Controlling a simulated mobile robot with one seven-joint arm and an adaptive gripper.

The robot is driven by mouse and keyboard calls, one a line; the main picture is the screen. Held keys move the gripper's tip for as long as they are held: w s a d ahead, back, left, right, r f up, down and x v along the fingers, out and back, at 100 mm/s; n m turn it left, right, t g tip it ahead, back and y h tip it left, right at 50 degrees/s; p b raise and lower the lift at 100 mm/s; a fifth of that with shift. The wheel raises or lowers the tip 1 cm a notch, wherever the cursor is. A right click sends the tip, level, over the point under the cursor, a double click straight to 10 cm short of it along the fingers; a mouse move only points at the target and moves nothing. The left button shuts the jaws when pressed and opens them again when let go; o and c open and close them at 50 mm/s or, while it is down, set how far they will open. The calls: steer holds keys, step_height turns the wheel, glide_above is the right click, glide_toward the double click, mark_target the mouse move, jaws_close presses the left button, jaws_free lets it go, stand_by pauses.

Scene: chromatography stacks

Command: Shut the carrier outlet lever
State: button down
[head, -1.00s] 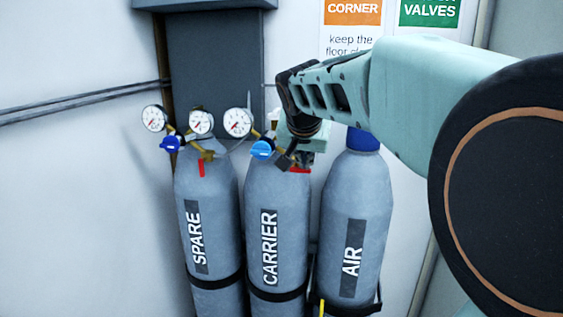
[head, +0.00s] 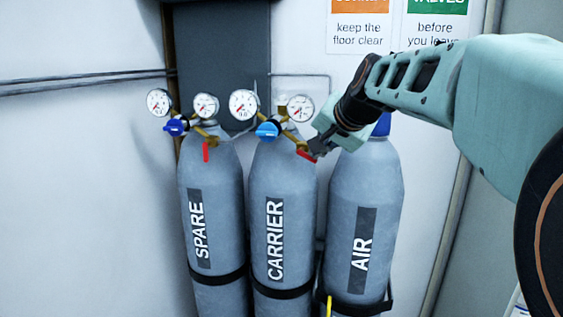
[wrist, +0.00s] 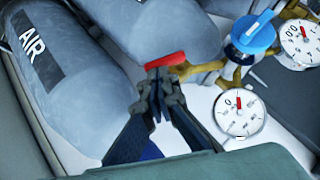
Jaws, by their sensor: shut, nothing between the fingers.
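The carrier outlet lever (head: 306,154) is a red handle on the brass regulator of the cylinder marked CARRIER (head: 272,210). It points sideways to the right and slightly down in the head view. In the wrist view the red lever (wrist: 165,60) lies just beyond my fingertips. My gripper (head: 318,148) is shut and empty, with its tips (wrist: 163,74) right at the lever. They look to be touching it or very near; I cannot tell which. The light blue regulator knob (head: 267,131) is left of the lever.
The SPARE cylinder (head: 210,210) stands left, with its own red lever (head: 205,151) hanging down. The AIR cylinder (head: 365,200) stands right, close beside my gripper. Round gauges, including the carrier's right gauge (head: 300,108), crowd the regulators. The wall is behind.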

step_height(320, 180, down, 3)
steer(key=m+t+y+b, duration=0.1)
steer(key=b, duration=0.5)
steer(key=m+t+y+b, duration=0.1)
steer(key=y+b, duration=0.1)
steer(key=b, duration=0.4)
steer(key=shift+d+f+m+y, duration=0.1)
steer(key=shift+d+m+y, duration=0.05)
steer(key=shift+m+y, duration=0.15)
step_height(320, 180, up, 10)
steer(key=m+t+y+b, duration=0.2)
steer(key=b, duration=0.5)
glide_above(315, 163)
steer(key=s, duration=0.1)
steer(key=shift+f, duration=0.2)
